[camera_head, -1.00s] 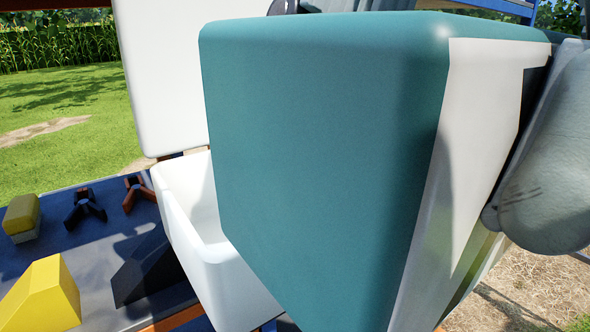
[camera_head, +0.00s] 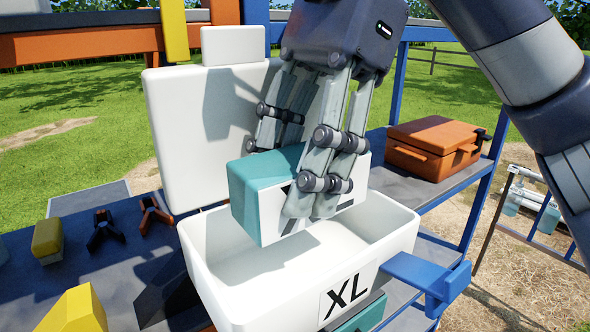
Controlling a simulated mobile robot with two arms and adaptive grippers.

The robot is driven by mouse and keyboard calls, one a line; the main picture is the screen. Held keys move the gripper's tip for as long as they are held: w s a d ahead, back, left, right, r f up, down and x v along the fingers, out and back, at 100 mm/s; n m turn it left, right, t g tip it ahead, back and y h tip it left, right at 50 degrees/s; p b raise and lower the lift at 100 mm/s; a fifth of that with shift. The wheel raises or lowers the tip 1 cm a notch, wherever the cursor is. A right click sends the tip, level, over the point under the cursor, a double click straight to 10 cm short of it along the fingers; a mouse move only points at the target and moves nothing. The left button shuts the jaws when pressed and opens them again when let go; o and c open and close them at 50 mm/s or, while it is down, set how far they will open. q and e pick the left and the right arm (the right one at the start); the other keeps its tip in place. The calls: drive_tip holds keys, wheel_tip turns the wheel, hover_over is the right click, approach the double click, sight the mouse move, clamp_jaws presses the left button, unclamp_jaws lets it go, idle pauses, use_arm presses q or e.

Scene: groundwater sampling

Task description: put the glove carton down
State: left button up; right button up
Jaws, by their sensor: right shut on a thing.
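The glove carton (camera_head: 257,199) is a teal and white box with a dark mark on its white side, partly hidden by the fingers. My right gripper (camera_head: 312,205) reaches down from the top and is shut on the carton. The carton is tilted a little, over the opening of a white open bin (camera_head: 251,297) labelled XL. I cannot tell whether the carton touches the bin floor. My left gripper is not in view.
The bin's white lid or back panel (camera_head: 180,127) stands upright behind it. A blue bracket (camera_head: 428,276) juts out at the bin's right. An orange case (camera_head: 435,146) sits on the shelf at right. Yellow blocks (camera_head: 76,312) and small clamps (camera_head: 105,230) lie on the left.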

drive_tip(key=shift+w+f, duration=0.1)
drive_tip(key=shift+f, duration=0.25)
drive_tip(key=shift+w+f, duration=0.15)
drive_tip(key=shift+f, duration=0.2)
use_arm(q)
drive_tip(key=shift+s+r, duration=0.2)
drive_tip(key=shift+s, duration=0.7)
use_arm(e)
drive_tip(key=shift+f, duration=0.6)
drive_tip(key=o, duration=1.1)
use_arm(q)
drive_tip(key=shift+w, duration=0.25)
use_arm(e)
drive_tip(key=shift+r, duration=0.1)
